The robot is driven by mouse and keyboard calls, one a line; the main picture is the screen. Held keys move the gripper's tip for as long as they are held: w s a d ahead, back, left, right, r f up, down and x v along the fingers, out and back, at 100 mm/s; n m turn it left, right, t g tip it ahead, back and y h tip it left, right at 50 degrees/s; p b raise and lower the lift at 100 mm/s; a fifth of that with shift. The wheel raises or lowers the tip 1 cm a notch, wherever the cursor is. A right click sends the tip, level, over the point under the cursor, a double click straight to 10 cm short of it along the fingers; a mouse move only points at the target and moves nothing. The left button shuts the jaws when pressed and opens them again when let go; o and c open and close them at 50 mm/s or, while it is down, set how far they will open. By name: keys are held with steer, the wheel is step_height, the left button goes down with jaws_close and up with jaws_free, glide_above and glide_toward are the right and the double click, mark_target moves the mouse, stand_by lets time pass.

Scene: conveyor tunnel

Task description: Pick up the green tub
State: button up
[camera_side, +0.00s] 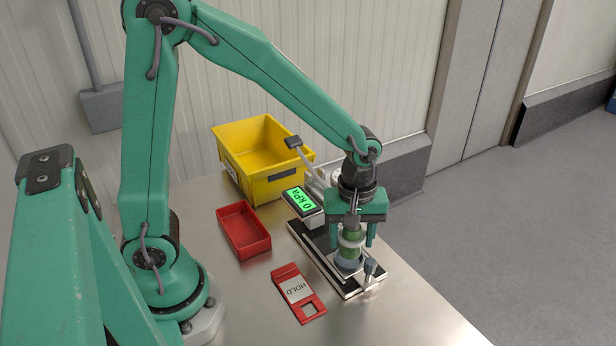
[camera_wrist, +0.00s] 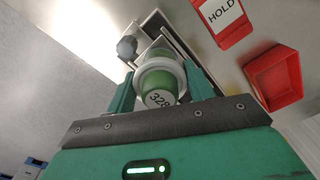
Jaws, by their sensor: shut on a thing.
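The green tub (camera_side: 350,244) stands upright at the near end of the narrow black conveyor, with a pale band around it and a grey lower part. My gripper (camera_side: 352,238) points down from above and is shut on the tub, one finger on each side. In the wrist view the tub (camera_wrist: 160,82) shows its green top with the number 328, inside a whitish ring, between the two fingers of my gripper (camera_wrist: 163,90). I cannot tell whether the tub's base touches the belt.
The black conveyor (camera_side: 318,251) carries a gauge reading 0 kPa (camera_side: 302,201) at its far end and a small post (camera_side: 370,268) near the tub. A yellow bin (camera_side: 240,140), a red tray (camera_side: 243,250) and a red HOLD tag (camera_side: 298,290) lie to the left.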

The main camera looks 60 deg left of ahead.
steer(key=s+d+r, duration=0.5)
steer(key=s+d, duration=0.1)
steer(key=d, duration=0.1)
steer(key=shift+r, duration=0.3)
steer(key=shift+s, duration=0.1)
